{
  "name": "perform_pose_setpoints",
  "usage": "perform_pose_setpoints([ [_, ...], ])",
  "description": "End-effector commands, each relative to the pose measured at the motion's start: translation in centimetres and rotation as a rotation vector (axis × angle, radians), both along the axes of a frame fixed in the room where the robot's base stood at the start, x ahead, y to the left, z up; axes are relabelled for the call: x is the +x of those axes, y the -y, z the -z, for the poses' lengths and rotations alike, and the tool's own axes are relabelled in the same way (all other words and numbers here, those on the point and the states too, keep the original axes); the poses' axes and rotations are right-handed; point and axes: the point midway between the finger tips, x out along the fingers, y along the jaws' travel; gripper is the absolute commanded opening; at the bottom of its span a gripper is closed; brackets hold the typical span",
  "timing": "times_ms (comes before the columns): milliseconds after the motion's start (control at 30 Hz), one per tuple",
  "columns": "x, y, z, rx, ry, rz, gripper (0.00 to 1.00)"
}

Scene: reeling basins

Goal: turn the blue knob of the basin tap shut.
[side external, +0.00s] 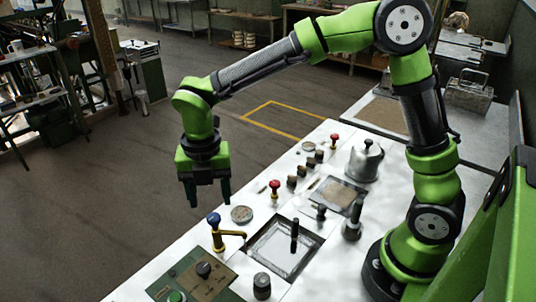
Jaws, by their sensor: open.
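The blue knob (214,219) sits on top of a brass basin tap (219,240) near the left edge of the white bench. The tap's spout points right toward a square basin (262,250) with a clear surface in it. A dark upright handle (294,236) stands at the basin's right side. My gripper (208,195) points down, open and empty, above and just behind the blue knob in the picture. It looks apart from the knob. How far the knob is turned cannot be told.
Red knobs (275,184) stand on the bench behind the tap, with several dark knobs beside them. A metal kettle-like pot (366,160) stands farther back. A green panel (190,281) with a dark knob lies in front. A dark cylinder (262,286) stands before the basin.

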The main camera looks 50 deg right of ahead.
Motion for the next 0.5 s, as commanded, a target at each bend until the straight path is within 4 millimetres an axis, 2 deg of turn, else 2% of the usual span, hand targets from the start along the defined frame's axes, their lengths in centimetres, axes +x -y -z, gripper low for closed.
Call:
perform_pose_setpoints([
  [33, -0.1, 0.0, 1.2, -0.001, -0.006, -0.001, 0.59],
  [200, 0.0, 0.0, 3.8, -0.001, -0.003, -0.001, 0.59],
  [300, 0.0, 0.0, 4.7, -0.001, -0.001, 0.000, 0.59],
  [500, 0.0, 0.0, 5.3, -0.001, 0.001, 0.001, 0.59],
])
